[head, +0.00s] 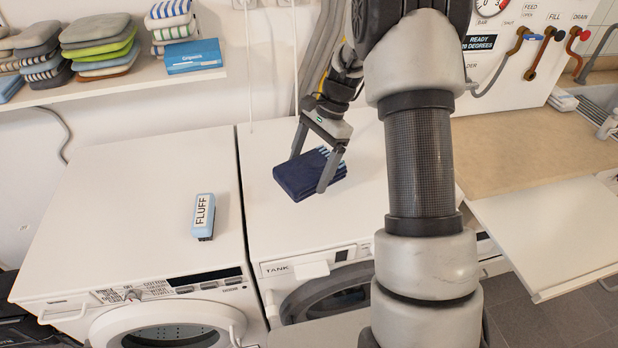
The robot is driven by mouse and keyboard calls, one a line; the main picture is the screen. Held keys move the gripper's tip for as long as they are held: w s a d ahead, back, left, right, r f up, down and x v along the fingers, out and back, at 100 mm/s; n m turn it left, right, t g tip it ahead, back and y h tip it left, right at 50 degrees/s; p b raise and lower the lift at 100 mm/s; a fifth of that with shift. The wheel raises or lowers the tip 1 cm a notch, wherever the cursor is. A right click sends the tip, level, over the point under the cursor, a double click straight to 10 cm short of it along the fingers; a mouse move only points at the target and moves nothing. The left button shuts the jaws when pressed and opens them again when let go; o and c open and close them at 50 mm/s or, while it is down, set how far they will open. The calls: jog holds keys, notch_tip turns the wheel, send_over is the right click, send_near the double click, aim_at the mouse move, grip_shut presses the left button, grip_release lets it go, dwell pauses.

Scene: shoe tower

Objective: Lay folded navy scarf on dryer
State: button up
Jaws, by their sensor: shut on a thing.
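The folded navy scarf (299,179) is a thick dark blue bundle with pale stripes at its right end. My gripper (308,174) is shut on it, with one finger on each side. The scarf is over the top of the right-hand white machine (272,226), whose front carries a "TANK" label and a dark round door. I cannot tell whether the scarf touches the top or is slightly above it. My arm hides the right part of this machine.
A second white machine (130,200) stands close on the left, with a blue-and-white "FLUFF" item (203,216) on top. A wall shelf (120,84) with folded cloths is behind. A wooden counter (530,150) and a pale open panel (560,235) are at right.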

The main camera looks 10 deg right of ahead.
aim_at(309, 176)
jog(key=shift+f, duration=1.65)
